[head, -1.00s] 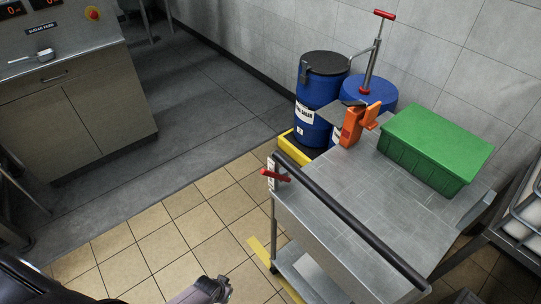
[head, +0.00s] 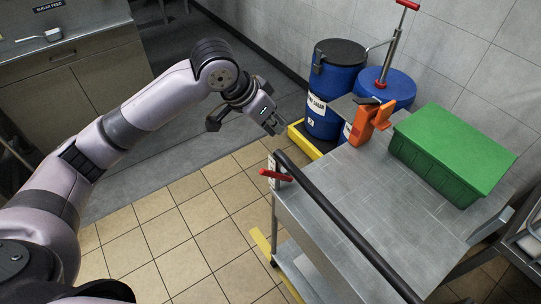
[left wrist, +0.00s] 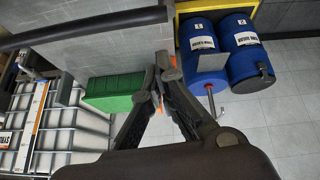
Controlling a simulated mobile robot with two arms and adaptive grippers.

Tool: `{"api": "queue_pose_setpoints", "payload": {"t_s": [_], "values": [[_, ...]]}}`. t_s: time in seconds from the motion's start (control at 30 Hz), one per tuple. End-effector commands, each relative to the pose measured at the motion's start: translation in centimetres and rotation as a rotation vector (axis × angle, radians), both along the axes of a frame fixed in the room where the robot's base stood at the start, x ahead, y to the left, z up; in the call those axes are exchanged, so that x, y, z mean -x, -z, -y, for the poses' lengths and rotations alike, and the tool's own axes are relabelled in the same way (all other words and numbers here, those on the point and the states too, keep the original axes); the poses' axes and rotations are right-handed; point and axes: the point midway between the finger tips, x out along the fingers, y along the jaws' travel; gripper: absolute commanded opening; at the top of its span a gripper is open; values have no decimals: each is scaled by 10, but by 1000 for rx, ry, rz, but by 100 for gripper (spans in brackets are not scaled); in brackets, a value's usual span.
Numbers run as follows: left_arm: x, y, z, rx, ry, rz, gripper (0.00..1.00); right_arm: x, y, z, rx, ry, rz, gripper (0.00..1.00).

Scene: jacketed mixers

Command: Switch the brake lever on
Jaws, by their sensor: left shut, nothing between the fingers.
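The brake lever (head: 276,176) is a red handle on a pale plate at the near left corner of the steel cart (head: 345,195), by the end of the black push bar (head: 340,222). My left gripper (head: 278,130) is shut and empty, in the air to the left of the cart, above and apart from the lever. Its fingers also show in the left wrist view (left wrist: 160,62). I cannot make out the lever in that view. My right gripper is not in view.
A green bin (head: 455,150) and an orange holder (head: 368,122) stand on the cart. Blue drums (head: 325,88) stand behind it on a yellow pallet (head: 303,141). A steel cabinet (head: 80,95) is at the far left.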

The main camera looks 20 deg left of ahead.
Motion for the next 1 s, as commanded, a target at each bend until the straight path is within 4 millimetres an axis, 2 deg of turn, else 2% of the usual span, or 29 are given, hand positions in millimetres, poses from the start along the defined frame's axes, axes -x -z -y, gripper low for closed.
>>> {"api": "queue_pose_setpoints", "payload": {"t_s": [0.03,0.1,0.2,0.63,0.77,1.0], "values": [[12,-11,-2,-31,26,2,0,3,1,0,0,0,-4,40],[26,-19,-3,-64,51,-6,0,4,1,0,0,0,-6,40],[38,-25,-6,-93,72,-12,0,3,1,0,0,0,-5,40],[41,-25,-6,-103,79,-18,0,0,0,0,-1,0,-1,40],[38,-15,-3,-102,78,-21,0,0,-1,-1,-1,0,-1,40],[22,27,10,-101,78,-22,0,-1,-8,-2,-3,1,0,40]]}}
